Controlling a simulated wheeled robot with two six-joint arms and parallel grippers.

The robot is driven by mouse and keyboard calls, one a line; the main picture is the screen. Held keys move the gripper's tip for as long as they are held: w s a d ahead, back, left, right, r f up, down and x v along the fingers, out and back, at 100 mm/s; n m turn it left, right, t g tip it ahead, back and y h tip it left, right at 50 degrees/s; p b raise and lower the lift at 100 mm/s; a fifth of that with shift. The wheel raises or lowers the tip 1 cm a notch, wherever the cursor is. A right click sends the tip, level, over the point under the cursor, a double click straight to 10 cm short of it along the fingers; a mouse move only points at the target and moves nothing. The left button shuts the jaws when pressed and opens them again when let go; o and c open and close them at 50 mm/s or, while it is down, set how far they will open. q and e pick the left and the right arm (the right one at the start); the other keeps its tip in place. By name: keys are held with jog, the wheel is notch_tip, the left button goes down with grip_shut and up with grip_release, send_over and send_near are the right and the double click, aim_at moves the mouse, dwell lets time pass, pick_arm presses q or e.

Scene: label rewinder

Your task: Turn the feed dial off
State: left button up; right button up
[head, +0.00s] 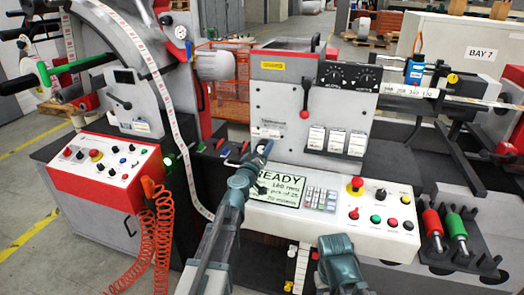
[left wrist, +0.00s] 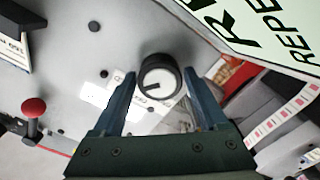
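The feed dial (left wrist: 158,80) shows in the left wrist view as a round black knob with a pale face and a dark pointer line slanting to the lower left. A small printed label beside it is partly covered and too small to read. My left gripper (head: 261,150) is at the lower left of the white machine panel. In the left wrist view its two blue fingers stand open, one on each side of the dial, with gaps showing. In the head view the gripper hides the dial. My right gripper (head: 340,262) is low in front; its fingertips are not clear.
A display (head: 277,188) reading READY, a keypad and several buttons lie below on the console. A red-knobbed lever (head: 305,90) is on the panel, right of my left gripper. A label strip (head: 178,135) runs down on the left. A red control box (head: 105,165) stands further left.

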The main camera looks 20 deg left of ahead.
pick_arm(q)
jog(key=c, duration=1)
jog(key=shift+n, duration=0.3)
jog(key=n, duration=0.3)
jog(key=shift+n, duration=2)
jog(key=o, duration=1.4)
jog(key=shift+s, duration=0.1)
